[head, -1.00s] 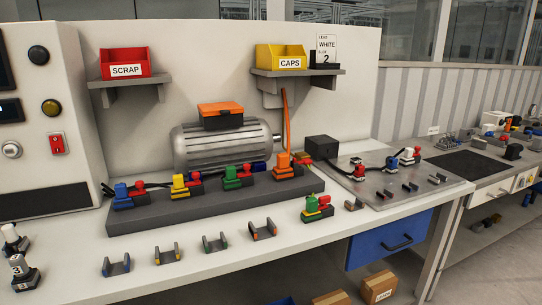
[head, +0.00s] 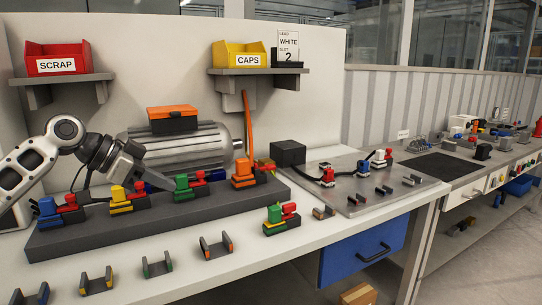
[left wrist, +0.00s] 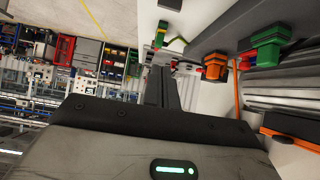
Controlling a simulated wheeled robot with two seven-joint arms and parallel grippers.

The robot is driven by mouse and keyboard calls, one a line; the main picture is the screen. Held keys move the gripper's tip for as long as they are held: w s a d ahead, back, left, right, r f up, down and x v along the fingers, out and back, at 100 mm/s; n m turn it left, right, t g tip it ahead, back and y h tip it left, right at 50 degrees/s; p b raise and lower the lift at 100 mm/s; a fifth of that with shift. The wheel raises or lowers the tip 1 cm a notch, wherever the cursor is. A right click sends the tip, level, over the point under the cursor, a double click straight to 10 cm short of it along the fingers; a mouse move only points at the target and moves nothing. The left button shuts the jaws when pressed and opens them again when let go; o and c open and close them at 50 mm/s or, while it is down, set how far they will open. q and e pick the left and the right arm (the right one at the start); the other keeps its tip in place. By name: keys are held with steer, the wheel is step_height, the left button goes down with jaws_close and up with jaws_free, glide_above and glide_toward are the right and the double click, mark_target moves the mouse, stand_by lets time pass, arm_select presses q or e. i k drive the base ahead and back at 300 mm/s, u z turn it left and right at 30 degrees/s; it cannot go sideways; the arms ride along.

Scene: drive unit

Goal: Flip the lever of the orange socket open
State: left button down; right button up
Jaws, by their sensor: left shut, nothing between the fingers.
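The orange socket (head: 243,182) stands at the right end of the dark grey block (head: 70,240) on the bench. A small red part (head: 268,168), perhaps its lever, shows just right of it; its exact position is unclear. The orange socket also shows in the left wrist view (left wrist: 214,68), right of the fingers. My left gripper (head: 170,184) reaches in from the left above the block, near the green socket (head: 182,190) and left of the orange one. It is shut and empty. Its dark fingers show in the left wrist view (left wrist: 162,78). My right gripper is out of view.
Blue (head: 47,215) and yellow (head: 119,202) sockets sit on the block left of the green one. A loose green-and-red socket (head: 281,222) and several small brackets lie in front.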

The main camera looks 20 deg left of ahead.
mark_target(269, 167)
steer(key=i, duration=1.2)
